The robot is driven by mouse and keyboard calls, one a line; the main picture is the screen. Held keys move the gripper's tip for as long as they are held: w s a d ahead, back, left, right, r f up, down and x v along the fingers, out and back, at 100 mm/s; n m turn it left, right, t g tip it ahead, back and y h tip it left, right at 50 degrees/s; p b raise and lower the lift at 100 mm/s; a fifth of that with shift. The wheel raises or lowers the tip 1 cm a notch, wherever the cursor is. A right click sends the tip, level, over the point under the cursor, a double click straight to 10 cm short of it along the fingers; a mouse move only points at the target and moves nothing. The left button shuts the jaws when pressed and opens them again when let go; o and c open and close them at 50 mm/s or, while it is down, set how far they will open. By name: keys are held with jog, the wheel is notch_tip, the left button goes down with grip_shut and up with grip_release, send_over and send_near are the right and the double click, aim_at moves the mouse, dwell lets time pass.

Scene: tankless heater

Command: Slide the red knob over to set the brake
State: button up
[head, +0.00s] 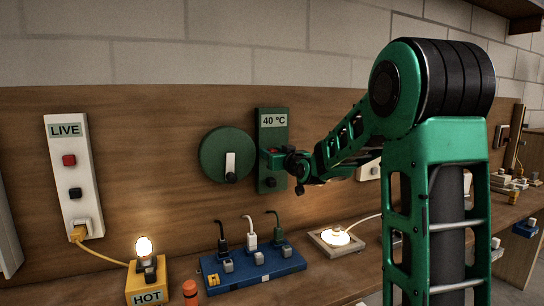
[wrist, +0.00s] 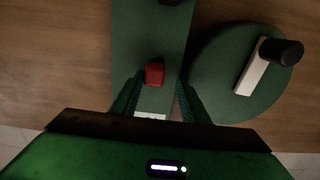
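The red knob (wrist: 154,73) sits on a tall green panel (head: 271,124) labelled "40 °C". In the head view the knob is mostly hidden by my gripper (head: 273,158), which is in front of the panel just below the label. In the wrist view my gripper (wrist: 158,84) is open, with one finger on each side of the red knob. A gap shows on both sides of the knob, and nothing is gripped. A black knob (head: 270,182) is lower on the same panel. It also shows at the top edge of the wrist view (wrist: 170,2).
Left of the panel is a green disc (head: 211,157) with a white lever. A white "LIVE" panel (head: 68,199) has red and black buttons. Below are a blue socket strip (head: 262,268) with plugs, a yellow "HOT" box (head: 147,281) with a lit bulb, and a lit lamp (head: 335,237).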

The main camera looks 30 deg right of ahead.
jog(key=shift+d, duration=0.2)
jog(key=shift+s, duration=0.15)
jog(key=s+a, duration=0.1)
jog(key=s, duration=0.9)
jog(key=shift+s, duration=0.2)
jog(key=shift+f, duration=0.1)
